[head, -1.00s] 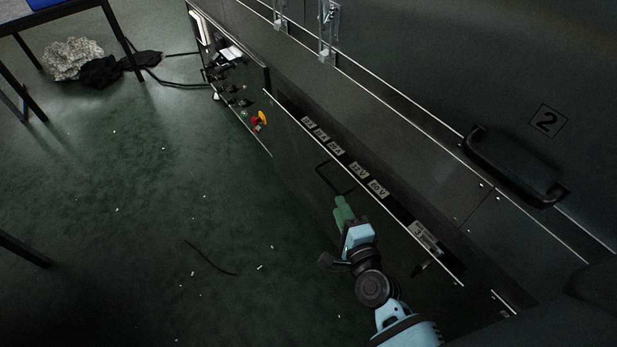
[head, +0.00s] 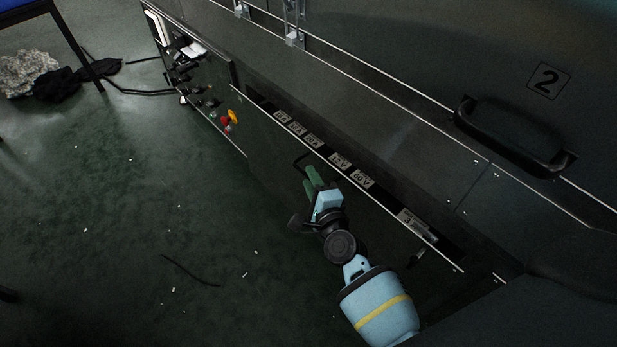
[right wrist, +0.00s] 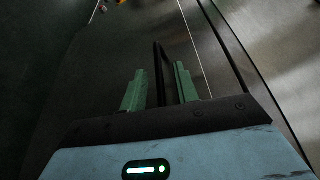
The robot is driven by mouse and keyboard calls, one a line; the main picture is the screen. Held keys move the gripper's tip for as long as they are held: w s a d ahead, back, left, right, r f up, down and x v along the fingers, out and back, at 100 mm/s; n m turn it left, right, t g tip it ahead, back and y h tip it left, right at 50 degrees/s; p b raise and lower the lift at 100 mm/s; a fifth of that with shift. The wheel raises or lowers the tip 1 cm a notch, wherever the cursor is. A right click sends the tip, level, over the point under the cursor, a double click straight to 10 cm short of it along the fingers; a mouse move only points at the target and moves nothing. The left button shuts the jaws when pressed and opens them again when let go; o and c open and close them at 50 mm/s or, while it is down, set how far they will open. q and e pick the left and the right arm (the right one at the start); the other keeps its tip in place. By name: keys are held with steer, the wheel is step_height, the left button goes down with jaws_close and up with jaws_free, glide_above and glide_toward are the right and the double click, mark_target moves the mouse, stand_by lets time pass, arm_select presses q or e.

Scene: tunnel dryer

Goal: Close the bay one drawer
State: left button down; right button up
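A dark drawer stands partly open in the long cabinet, its front panel (head: 275,155) pulled out. Behind its top edge a dark gap shows several small labels. The drawer's black bar handle (head: 299,161) sticks out from the front. My right gripper (head: 314,178) is at this handle, with green fingers pointing at the panel. In the right wrist view the black handle (right wrist: 158,72) lies between the two parted fingers of the gripper (right wrist: 158,88); gaps seem to show on both sides. The handle is partly hidden by the fingers. My left gripper is not in view.
A control panel with a red and yellow knob (head: 230,119) is further left on the cabinet. A larger black handle (head: 512,135) sits on the door marked 2. Green floor (head: 130,220) in front is mostly clear, with small scraps and a dark cable.

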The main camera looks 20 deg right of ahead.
steer(key=shift+w, duration=0.85)
jaws_close()
